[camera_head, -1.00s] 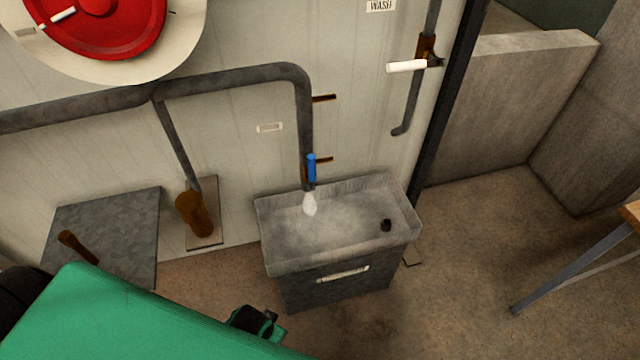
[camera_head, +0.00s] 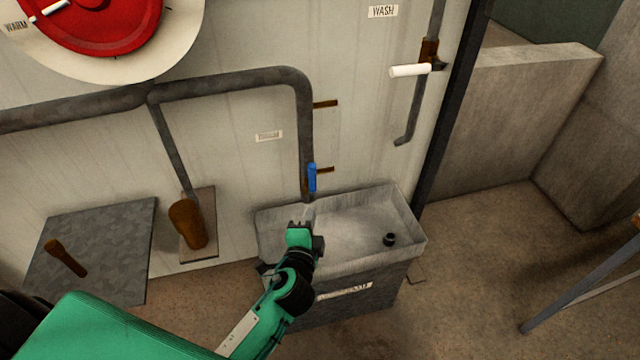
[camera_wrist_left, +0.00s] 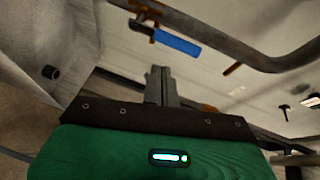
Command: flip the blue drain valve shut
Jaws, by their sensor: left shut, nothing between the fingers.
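The blue drain valve handle (camera_head: 312,177) is on the lower end of the grey vertical pipe (camera_head: 306,130), just above the sink. It hangs in line with the pipe in the head view. It also shows in the left wrist view (camera_wrist_left: 178,42), ahead of the fingers and apart from them. My left gripper (camera_head: 308,216) is over the front left of the sink, below the blue handle. Its fingers (camera_wrist_left: 161,85) are shut and empty. My right gripper is in neither view.
The grey sink (camera_head: 408,225) with a black plug (camera_head: 389,239) stands under the pipe. A white-handled valve (camera_head: 409,71) is on the wall at right. A red wheel (camera_head: 95,20) is at upper left.

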